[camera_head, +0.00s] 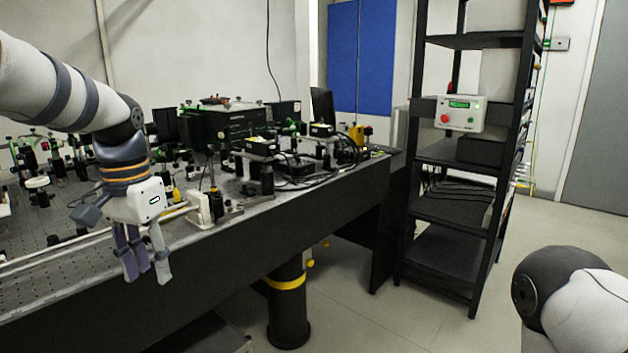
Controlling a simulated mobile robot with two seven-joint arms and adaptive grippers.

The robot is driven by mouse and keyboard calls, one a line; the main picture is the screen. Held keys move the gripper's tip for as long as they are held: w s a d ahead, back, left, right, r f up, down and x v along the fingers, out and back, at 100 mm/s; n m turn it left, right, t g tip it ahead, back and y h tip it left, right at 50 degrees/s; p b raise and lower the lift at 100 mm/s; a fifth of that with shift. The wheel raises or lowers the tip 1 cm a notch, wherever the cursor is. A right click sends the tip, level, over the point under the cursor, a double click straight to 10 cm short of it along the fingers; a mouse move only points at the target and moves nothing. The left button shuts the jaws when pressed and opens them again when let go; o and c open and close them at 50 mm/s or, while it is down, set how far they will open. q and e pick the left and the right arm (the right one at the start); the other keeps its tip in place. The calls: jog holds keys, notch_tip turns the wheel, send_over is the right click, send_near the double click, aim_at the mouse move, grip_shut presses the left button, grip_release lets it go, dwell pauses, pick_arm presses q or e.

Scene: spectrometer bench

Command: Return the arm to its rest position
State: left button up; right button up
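My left arm comes in from the upper left. Its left gripper (146,273) hangs fingers down at the front edge of the optical bench (330,205). Its grey fingers look slightly apart, with nothing visible between them, but how far they are open is hard to tell. From this view I cannot tell the gap between the fingers and the bench edge. A rounded white and black part of my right arm shows at the lower right. My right gripper is out of view.
Optical mounts, cables and a black instrument box (222,126) crowd the bench top. A black shelf rack (447,262) stands right of the bench, with a white control box (461,113) bearing a red button. The floor (370,325) between bench and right arm is clear.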

pick_arm(q)
jog(key=s+d+f+n+g, duration=0.1)
jog(key=s+f, duration=0.3)
jog(key=f, duration=0.8)
jog(key=s+d+f, duration=0.1)
jog(key=s+f, duration=0.2)
jog(key=f, duration=0.9)
jog(key=s+f+n, duration=0.1)
jog(key=s+f, duration=0.8)
jog(key=s, duration=0.4)
jog(key=s+f+n, duration=0.1)
jog(key=s, duration=1.5)
jog(key=shift+d+n, duration=0.15)
jog(key=shift+n, duration=0.15)
